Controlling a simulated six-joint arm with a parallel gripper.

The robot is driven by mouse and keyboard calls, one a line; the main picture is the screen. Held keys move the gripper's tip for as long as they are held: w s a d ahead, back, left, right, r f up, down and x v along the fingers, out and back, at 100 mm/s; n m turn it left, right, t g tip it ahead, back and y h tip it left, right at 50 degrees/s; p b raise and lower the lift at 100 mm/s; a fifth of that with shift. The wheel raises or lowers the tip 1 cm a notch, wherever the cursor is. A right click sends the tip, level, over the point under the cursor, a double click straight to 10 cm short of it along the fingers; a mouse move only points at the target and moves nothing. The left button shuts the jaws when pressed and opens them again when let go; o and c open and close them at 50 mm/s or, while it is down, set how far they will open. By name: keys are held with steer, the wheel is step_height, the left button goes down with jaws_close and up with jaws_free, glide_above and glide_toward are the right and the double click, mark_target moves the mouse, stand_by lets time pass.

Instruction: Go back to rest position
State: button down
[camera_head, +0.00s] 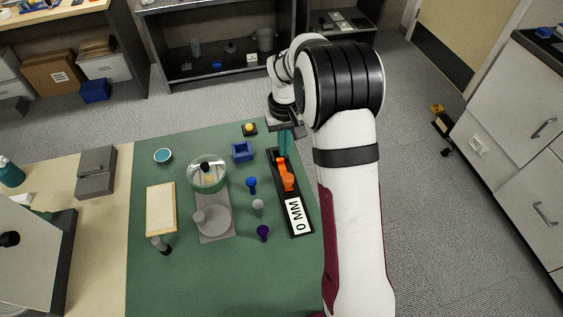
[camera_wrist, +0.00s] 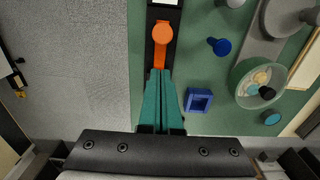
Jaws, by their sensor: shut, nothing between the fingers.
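An orange piece (camera_head: 287,180) sits in the black holder, just beyond the fingertips in the wrist view (camera_wrist: 162,33). I cannot tell whether the fingertips touch the holder.
A blue square tray (camera_head: 242,152) and a blue knob (camera_head: 251,184) stand left of the holder. A round glass-like bowl (camera_head: 207,177), a grey stand (camera_head: 216,229) and a cream board (camera_head: 161,209) lie further left. The grey floor on the right is mostly clear.

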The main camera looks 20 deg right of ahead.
steer(key=s+a+r+m, duration=0.2)
steer(key=s+a+r, duration=0.1)
steer(key=s+r, duration=0.65)
steer(key=s+a+r+m+y, duration=0.1)
steer(key=s+a, duration=0.1)
steer(key=s, duration=0.9)
steer(key=s+a+r+m, duration=0.1)
steer(key=s+a+m, duration=0.1)
steer(key=s, duration=0.9)
steer(key=shift+s+m+y, duration=0.3)
steer(key=shift+y, duration=0.1)
steer(key=c, duration=1.5)
jaws_free()
steer(key=shift+c, duration=0.2)
